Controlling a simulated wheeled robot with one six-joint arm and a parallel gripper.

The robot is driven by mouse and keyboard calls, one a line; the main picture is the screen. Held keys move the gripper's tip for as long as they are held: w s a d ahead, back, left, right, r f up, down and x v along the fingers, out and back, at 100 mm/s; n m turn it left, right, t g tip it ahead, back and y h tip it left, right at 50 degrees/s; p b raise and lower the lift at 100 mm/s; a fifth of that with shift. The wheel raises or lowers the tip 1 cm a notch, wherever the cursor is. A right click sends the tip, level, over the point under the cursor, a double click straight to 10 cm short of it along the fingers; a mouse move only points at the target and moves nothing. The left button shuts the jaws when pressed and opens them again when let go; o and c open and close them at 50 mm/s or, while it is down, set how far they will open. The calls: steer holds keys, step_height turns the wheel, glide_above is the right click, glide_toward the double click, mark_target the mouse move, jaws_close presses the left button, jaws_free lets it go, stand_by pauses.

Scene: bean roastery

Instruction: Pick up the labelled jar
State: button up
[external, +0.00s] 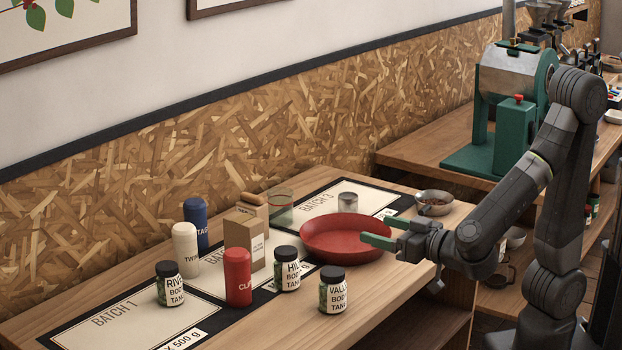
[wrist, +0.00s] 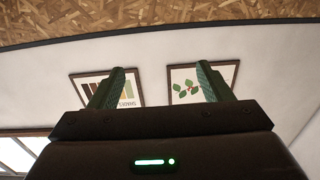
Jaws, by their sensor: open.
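Three labelled jars with black lids and green contents stand upright on the wooden table. One jar, reading "RIVE... BODY TANZ...", (external: 170,285) is at the left on the Batch 1 mat. A second, reading "HIL... BODY TANZ...", (external: 287,270) is in the middle. The third, reading "VALL... BODY TANZ...", (external: 333,292) is near the front edge. My gripper (external: 384,234) is open and empty, with green fingers beside the red dish, to the right of the jars and apart from them. In the wrist view my gripper (wrist: 160,88) points at the wall, and no jar shows there.
A red dish (external: 347,253) lies left of my gripper. A red canister (external: 238,277), a cream canister (external: 186,249), a blue canister (external: 196,222) and a cardboard box (external: 244,240) crowd around the jars. A metal bowl (external: 434,206) is at the right end. Bare tabletop lies along the front.

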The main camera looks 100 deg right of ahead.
glide_toward(324, 269)
steer(key=p+x, duration=0.1)
steer(key=x, duration=0.3)
steer(key=shift+s+d, duration=0.1)
steer(key=shift+s, duration=0.05)
steer(key=shift+f+p+x, duration=0.1)
steer(key=shift+p+x, duration=0.35)
steer(key=shift+x, duration=1)
steer(key=shift+f+p+x, duration=0.15)
steer(key=shift+p+x, duration=0.25)
steer(key=shift+x, duration=1.1)
steer(key=shift+c, duration=0.2)
steer(key=c, duration=1.1)
steer(key=shift+c, duration=0.2)
steer(key=shift+r, duration=0.1)
